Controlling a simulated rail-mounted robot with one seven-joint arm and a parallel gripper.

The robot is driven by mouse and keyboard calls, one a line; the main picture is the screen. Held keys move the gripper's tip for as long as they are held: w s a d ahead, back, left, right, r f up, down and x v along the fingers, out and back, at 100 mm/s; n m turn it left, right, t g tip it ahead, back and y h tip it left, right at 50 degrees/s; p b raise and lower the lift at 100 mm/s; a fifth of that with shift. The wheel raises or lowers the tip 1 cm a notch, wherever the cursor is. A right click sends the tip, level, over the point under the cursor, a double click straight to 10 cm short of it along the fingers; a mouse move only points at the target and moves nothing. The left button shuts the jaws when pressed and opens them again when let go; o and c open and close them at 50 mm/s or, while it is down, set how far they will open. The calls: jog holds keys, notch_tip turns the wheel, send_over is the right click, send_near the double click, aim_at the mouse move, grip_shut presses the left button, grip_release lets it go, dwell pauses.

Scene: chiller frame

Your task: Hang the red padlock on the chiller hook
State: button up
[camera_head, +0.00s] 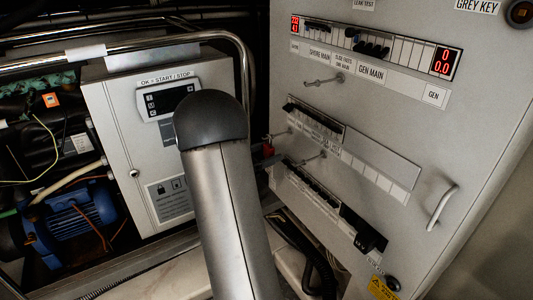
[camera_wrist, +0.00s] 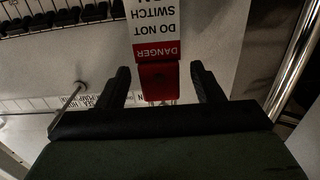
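The red padlock (camera_wrist: 158,82) is between the two fingers of my gripper (camera_wrist: 160,78) in the wrist view, with a gap visible on each side. My gripper is open around it. A white and red DANGER tag (camera_wrist: 155,30), upside down in this view, adjoins the padlock. In the head view a small red part (camera_head: 268,150) shows just right of my arm, beside a hook (camera_head: 280,133) on the grey panel; my arm hides the gripper there. I cannot tell how the padlock is held up. Which hook is the chiller hook is not readable.
The grey switch panel (camera_head: 420,130) carries another hook at the top (camera_head: 325,80), one lower down (camera_head: 308,157) and a handle (camera_head: 442,205). One hook (camera_wrist: 70,98) shows left of my fingers in the wrist view. A control box (camera_head: 125,140) and metal rail (camera_head: 200,36) stand left.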

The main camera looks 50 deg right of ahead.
jog(key=shift+a, duration=0.1)
jog(key=v, duration=1.7)
jog(key=shift+a, duration=0.2)
